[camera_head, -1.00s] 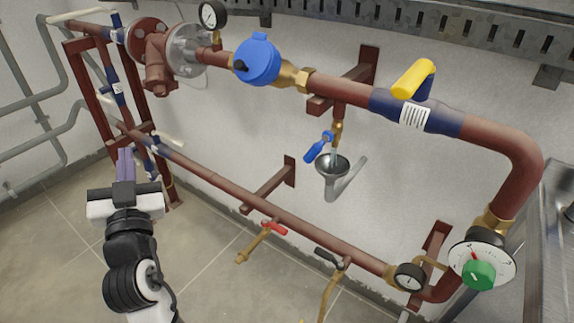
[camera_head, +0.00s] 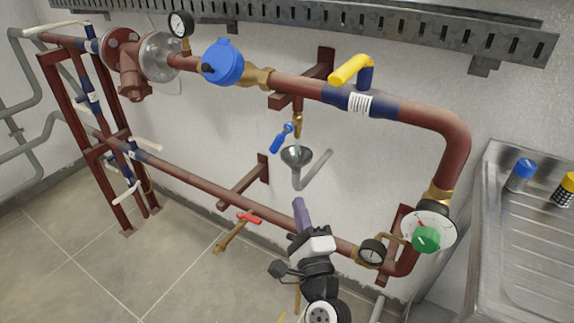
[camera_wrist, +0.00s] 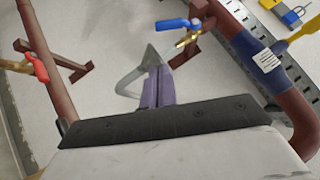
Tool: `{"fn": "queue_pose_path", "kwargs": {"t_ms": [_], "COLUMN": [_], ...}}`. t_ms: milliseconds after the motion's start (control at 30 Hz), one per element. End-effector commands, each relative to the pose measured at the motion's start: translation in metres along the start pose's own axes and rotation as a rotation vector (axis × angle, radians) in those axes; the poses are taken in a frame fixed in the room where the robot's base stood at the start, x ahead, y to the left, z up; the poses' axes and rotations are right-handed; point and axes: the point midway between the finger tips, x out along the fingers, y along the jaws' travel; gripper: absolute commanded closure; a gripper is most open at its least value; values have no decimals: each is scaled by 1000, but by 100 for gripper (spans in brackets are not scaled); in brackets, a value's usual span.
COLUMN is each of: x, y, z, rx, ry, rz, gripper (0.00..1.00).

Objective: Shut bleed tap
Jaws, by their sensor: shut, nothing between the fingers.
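The tap with a blue lever (camera_head: 281,138) hangs on a short brass drop below the upper pipe. In the head view its lever slants down to the left, away from the drop. A thin pale streak, like water, shows between its outlet and the grey funnel (camera_head: 297,155). In the wrist view the blue lever (camera_wrist: 178,24) is at the top centre, with the funnel (camera_wrist: 150,55) below left. My gripper (camera_head: 298,203) is shut and empty, below the funnel and in front of the lower pipe. Its purple fingers also show in the wrist view (camera_wrist: 157,78), apart from the tap.
A red-lever tap (camera_head: 248,218) is on the lower pipe (camera_head: 205,188), left of my gripper. A yellow-lever valve (camera_head: 350,69) is on the upper pipe. A steel sink (camera_head: 510,235) stands far right.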

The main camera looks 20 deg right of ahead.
Motion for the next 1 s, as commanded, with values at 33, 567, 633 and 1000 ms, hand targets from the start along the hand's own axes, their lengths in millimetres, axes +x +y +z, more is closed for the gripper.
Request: {"fn": "queue_pose_path", "kwargs": {"t_ms": [33, 567, 633, 1000], "x": [-6, 59, 75, 114], "y": [-4, -17, -17, -16], "z": [-8, -14, -15, 7], "rx": [32, 74, 73, 73], "ry": [14, 20, 21, 21], "rz": [-12, -31, -32, -29], "gripper": [100, 100, 100, 100]}}
